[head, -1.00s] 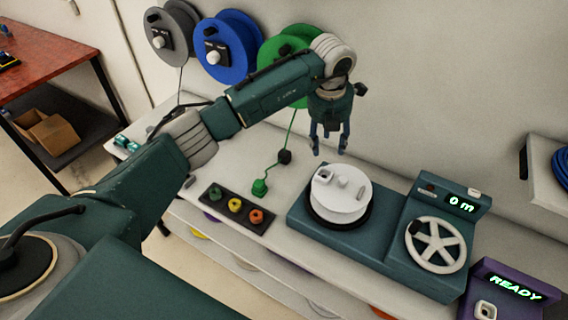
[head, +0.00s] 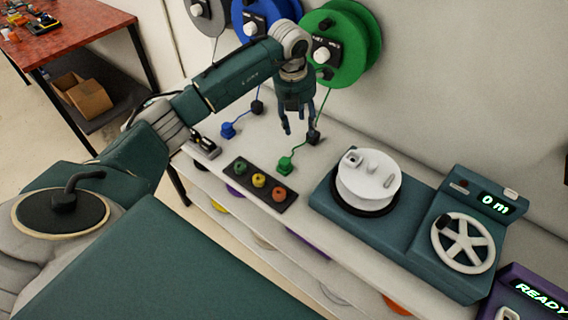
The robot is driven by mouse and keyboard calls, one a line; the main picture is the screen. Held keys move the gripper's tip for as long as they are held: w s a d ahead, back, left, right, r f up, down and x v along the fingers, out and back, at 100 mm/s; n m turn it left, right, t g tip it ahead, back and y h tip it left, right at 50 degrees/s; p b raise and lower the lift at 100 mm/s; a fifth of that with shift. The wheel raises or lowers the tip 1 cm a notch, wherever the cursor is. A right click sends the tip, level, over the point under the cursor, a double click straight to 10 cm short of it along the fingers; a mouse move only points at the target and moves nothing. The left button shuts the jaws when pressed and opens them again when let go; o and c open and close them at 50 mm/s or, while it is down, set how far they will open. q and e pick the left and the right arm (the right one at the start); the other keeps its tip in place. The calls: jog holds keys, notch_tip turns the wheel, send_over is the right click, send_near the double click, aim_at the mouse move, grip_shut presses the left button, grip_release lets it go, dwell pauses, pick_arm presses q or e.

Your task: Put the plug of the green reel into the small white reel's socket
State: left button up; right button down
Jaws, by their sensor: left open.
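The green reel (head: 350,45) hangs on the wall at the top middle, and its green cord runs down to the table. Its green plug (head: 285,165) lies on the white table behind the dark strip. A black piece (head: 313,138) sits on the cord. The small white reel (head: 368,178) rests on the teal machine, with a square socket (head: 353,158) on its top face. My left gripper (head: 297,130) is open and empty, pointing down above the table near the black piece and behind the plug. My right gripper is not in view.
A dark strip (head: 240,182) holds green, yellow and orange knobs. A blue plug (head: 228,130) lies at left below the blue reel (head: 265,12). The machine has a crank wheel (head: 464,243) and a "0 m" display (head: 494,203). A purple "READY" box (head: 518,280) stands at right.

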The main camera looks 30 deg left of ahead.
pick_arm(q)
jog(key=b, duration=0.4)
send_over(284, 161)
notch_tip(284, 161, down, 6)
jog(key=r, duration=0.1)
notch_tip(284, 161, down, 13)
jog(key=b, duration=0.8)
jog(key=shift+f, duration=0.15)
jog(key=shift+c, duration=0.5)
jog(key=c, duration=0.7)
jog(key=shift+o, duration=0.2)
jog(key=shift+r+p, duration=0.65)
jog(key=shift+r, duration=0.6)
jog(key=shift+c, duration=0.4)
notch_tip(284, 161, up, 21)
jog(key=p, duration=1.3)
jog(key=shift+f, duration=0.15)
